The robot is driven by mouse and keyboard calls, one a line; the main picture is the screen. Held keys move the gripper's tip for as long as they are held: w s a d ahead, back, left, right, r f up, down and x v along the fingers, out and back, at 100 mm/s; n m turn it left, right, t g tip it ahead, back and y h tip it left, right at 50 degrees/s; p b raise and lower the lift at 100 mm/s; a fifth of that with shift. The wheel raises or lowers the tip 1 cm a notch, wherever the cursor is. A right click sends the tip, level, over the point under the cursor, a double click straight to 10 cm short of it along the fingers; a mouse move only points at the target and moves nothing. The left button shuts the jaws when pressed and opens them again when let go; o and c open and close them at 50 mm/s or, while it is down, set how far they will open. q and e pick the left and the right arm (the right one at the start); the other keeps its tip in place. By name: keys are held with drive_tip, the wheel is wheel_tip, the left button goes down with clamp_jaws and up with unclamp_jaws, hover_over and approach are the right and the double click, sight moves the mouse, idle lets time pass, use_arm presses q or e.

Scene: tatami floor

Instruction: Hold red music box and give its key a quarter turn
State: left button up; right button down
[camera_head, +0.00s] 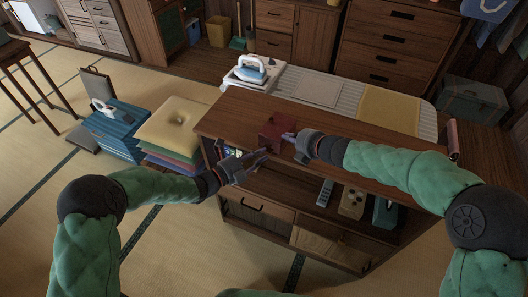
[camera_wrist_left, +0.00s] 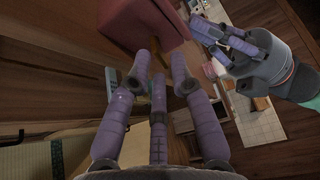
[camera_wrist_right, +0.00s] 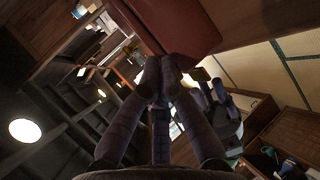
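The red music box (camera_head: 275,131) sits on the wooden cabinet top near its front edge; it also shows in the left wrist view (camera_wrist_left: 150,22) and the right wrist view (camera_wrist_right: 187,24).
The cabinet top (camera_head: 355,152) is clear to the right. An ironing board with an iron (camera_head: 252,70) stands behind. Stacked cushions (camera_head: 178,122) lie left.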

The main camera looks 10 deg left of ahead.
sight(268, 149)
use_arm(q)
drive_tip(key=shift+x, duration=1.2)
clamp_jaws()
drive_tip(key=shift+n+t+h, duration=0.3)
drive_tip(key=shift+n+t, duration=0.1)
drive_tip(key=shift+n, duration=0.6)
unclamp_jaws()
drive_tip(key=shift+r, duration=0.1)
